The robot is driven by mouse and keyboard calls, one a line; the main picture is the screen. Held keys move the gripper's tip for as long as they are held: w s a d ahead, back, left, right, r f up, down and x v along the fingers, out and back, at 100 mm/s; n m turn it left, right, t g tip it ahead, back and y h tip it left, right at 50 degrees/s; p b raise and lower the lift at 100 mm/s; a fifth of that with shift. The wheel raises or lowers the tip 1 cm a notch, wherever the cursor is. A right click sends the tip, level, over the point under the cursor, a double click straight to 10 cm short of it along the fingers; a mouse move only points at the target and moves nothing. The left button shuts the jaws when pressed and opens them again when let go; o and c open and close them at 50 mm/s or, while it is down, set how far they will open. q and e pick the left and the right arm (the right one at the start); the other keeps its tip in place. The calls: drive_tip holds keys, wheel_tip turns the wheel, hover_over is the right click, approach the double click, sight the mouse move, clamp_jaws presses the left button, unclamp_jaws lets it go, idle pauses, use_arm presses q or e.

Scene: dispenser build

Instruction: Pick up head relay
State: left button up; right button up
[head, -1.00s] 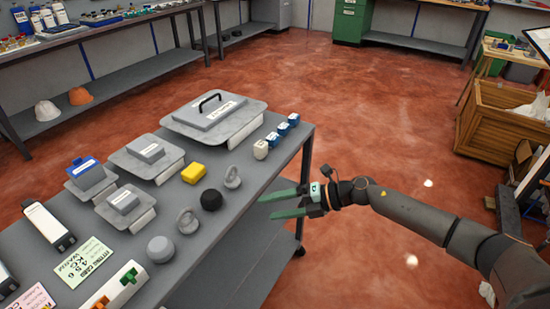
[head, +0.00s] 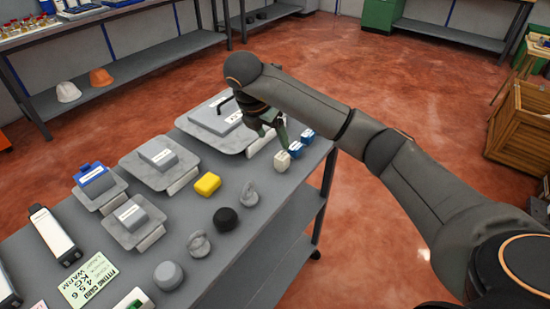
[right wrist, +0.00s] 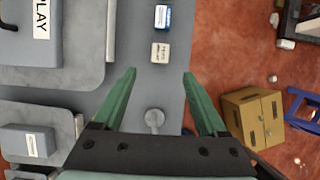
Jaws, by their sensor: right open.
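A short row of small labelled blocks stands near the far right corner of the grey table: a white block (head: 282,161), a blue-and-white block (head: 296,149) and another blue one (head: 307,136). I cannot read which is the head relay. In the right wrist view the white block (right wrist: 160,53) lies just ahead of the fingertips, with a blue block (right wrist: 161,18) beyond it. My left gripper is out of view.
A yellow block (head: 207,184), a black knob (head: 226,218) and grey knobs (head: 249,194) lie nearer. Smaller plates with boxes (head: 158,159) stand left. Open floor lies right of the table.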

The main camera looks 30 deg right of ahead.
sight(282, 156)
drive_tip(key=x, duration=0.5)
drive_tip(key=shift+s+d+f, duration=0.1)
drive_tip(key=shift+f, duration=0.25)
drive_tip(key=x, duration=0.5)
drive_tip(key=shift+d+f+p, duration=0.2)
drive_tip(key=shift+f+p, duration=0.1)
clamp_jaws()
